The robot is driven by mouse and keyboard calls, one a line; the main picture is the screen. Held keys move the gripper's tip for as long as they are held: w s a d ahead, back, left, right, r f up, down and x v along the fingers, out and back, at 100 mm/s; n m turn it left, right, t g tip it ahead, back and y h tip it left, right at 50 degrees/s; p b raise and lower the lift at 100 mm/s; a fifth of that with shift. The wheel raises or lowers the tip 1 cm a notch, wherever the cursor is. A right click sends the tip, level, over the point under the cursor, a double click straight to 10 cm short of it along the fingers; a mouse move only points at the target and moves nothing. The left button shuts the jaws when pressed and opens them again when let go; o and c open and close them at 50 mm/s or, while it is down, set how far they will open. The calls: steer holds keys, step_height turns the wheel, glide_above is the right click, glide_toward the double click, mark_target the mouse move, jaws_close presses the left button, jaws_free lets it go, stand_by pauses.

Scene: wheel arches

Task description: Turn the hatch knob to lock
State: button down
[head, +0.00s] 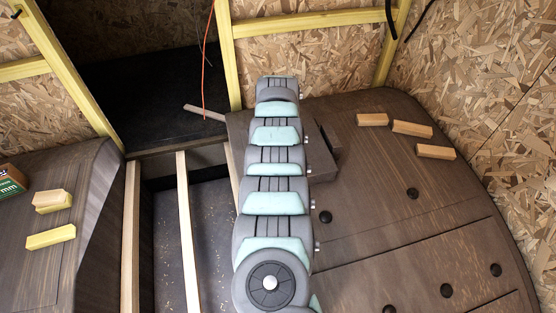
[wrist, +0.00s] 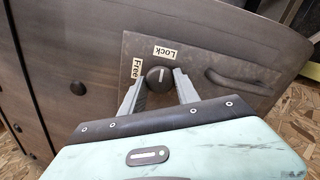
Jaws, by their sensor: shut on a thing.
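The hatch knob (wrist: 158,77), round and dark with a short white line, sits on a brown hatch panel (wrist: 203,55) in the wrist view. A "Lock" label (wrist: 165,52) lies just above it and a "Free" label (wrist: 137,68) to its upper left. The white line runs nearly up and down in the picture, toward the "Lock" label. My gripper (wrist: 160,82) has one grey finger on each side of the knob and is shut on it. In the head view my arm hides the knob and the gripper.
A dark curved handle (wrist: 238,82) is on the panel right of the knob. In the head view, wood blocks (head: 412,129) lie on the right wheel arch (head: 385,200), with more on the left arch (head: 50,238). An orange cable (head: 205,70) hangs at the back.

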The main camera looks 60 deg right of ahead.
steer(key=shift+m, duration=0.4)
steer(key=c, duration=0.9)
jaws_free()
steer(key=shift+r, duration=0.15)
step_height(320, 180, up, 10)
steer(key=shift+r, duration=0.25)
steer(key=shift+d, duration=0.1)
